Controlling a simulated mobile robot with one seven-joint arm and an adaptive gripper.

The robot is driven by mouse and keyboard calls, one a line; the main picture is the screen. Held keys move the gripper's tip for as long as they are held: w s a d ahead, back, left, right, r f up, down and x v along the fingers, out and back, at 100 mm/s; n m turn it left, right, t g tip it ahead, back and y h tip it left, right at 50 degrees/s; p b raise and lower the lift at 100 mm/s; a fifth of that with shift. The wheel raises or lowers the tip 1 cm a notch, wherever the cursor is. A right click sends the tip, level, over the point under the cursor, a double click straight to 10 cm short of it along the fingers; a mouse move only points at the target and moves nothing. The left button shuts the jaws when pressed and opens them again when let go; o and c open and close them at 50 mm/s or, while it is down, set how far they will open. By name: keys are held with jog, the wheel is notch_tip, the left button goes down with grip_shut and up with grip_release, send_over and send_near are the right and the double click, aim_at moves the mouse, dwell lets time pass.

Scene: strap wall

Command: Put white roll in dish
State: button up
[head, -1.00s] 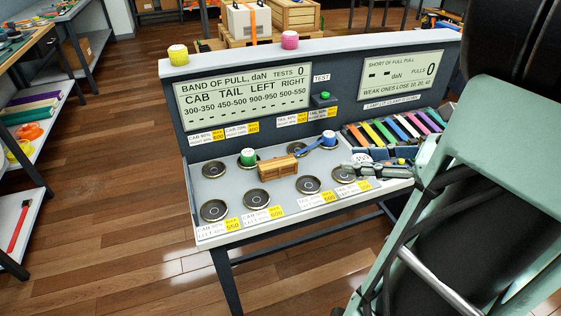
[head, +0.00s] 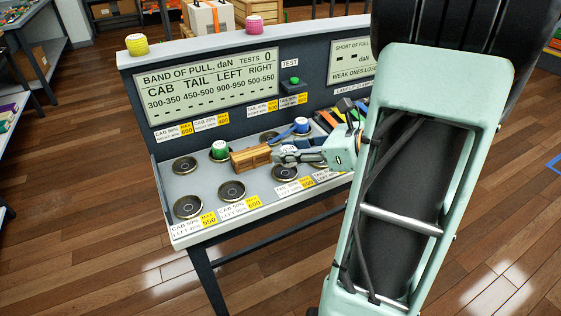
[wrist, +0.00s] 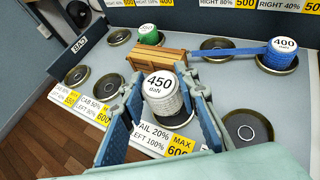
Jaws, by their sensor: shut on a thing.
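The white roll, marked 450 daN (wrist: 160,88), stands upright between the fingers of my gripper (wrist: 160,112) in the wrist view. The fingers are shut on its sides. In the head view my gripper (head: 290,157) is over the front right part of the grey bench top, just right of the wooden crate. Round black dishes are set in the bench, such as one at the front left (head: 189,206) and one right of the roll in the wrist view (wrist: 247,130). The roll's underside is hidden, so I cannot tell whether it touches a dish.
The wooden crate (wrist: 155,58) is close behind the roll. A green roll (head: 220,149) and a blue roll marked 400 (wrist: 284,52) with a blue strap stand on the back row. Yellow (head: 137,45) and pink (head: 254,25) rolls sit on the panel's top ledge.

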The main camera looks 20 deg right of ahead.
aim_at(285, 173)
jog(key=shift+w+a+f, duration=0.1)
jog(key=shift+w+f, duration=0.2)
jog(key=shift+f, duration=0.15)
jog(key=shift+w+f+b, duration=0.2)
jog(key=shift+f+b, duration=0.35)
jog(key=shift+f, duration=1.15)
jog(key=shift+f, duration=0.15)
jog(key=o, duration=1.1)
jog(key=shift+o, duration=0.2)
